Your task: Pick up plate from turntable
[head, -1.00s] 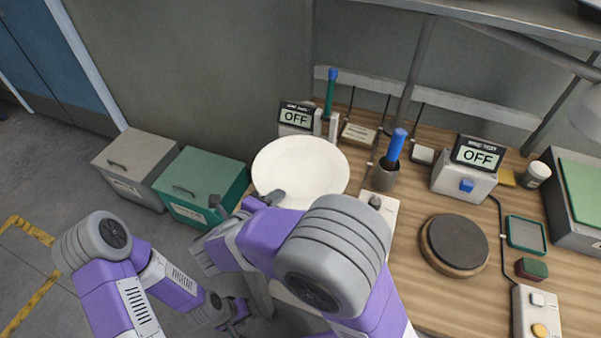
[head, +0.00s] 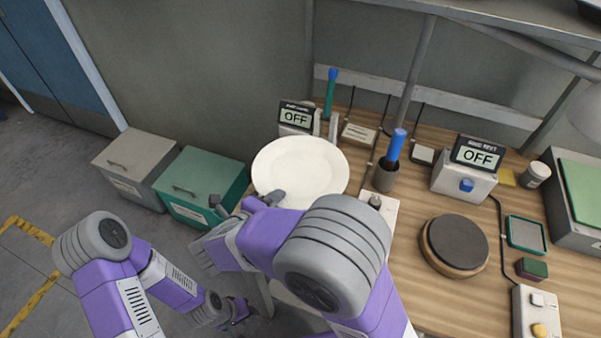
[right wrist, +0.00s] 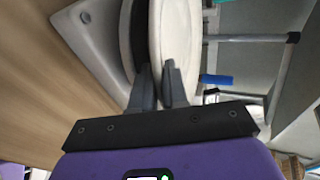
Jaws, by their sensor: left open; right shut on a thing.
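A white round plate (head: 300,165) lies at the left end of the workbench in the head view. My right gripper (head: 270,198) is at its near left rim. In the right wrist view the plate (right wrist: 177,40) shows nearly edge-on, and my right gripper (right wrist: 160,88) is shut on its rim, one finger on each side. A dark disc (right wrist: 127,45) with a pale edge, seemingly the turntable, lies just beyond the plate; the plate hides it in the head view. My left gripper (head: 238,312) is open and empty, low down beside the bench.
A blue-handled brush in a cup (head: 386,178) stands right of the plate. Two displays reading OFF (head: 296,116) (head: 478,155) stand behind. A bare dark round pad on a wooden base (head: 457,243) is further right. A green box (head: 205,180) and a grey box (head: 137,160) stand left.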

